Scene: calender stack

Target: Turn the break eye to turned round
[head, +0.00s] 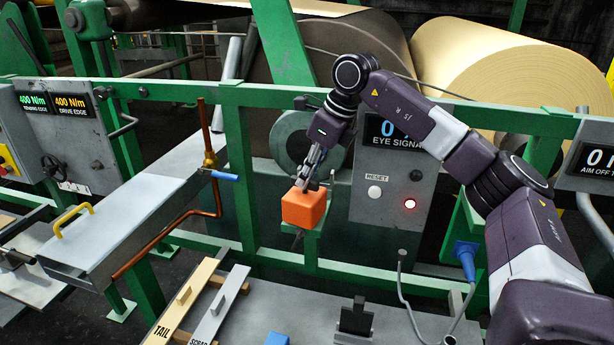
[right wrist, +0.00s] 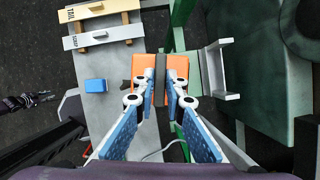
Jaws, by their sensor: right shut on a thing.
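The break eye appears to be the orange block (head: 303,209) on a green bracket on the machine's front rail. My right gripper (head: 309,180) comes down onto it from above. In the right wrist view the orange block (right wrist: 120,66) lies behind my right fingers (right wrist: 160,85), which are closed on a grey upright piece at its middle. Which side the eye faces is hard to tell. Part of my left arm, seemingly with its gripper (right wrist: 28,101), shows small at the left edge of the right wrist view; its jaws are unclear.
An eye signal panel (head: 385,185) with a reset button and a lit red lamp stands right of the block. A blue-handled copper pipe (head: 213,155) rises to its left. Below are a grey bench (head: 270,300), TAIL and SCRAP boards (head: 187,297) and a blue block (head: 277,339).

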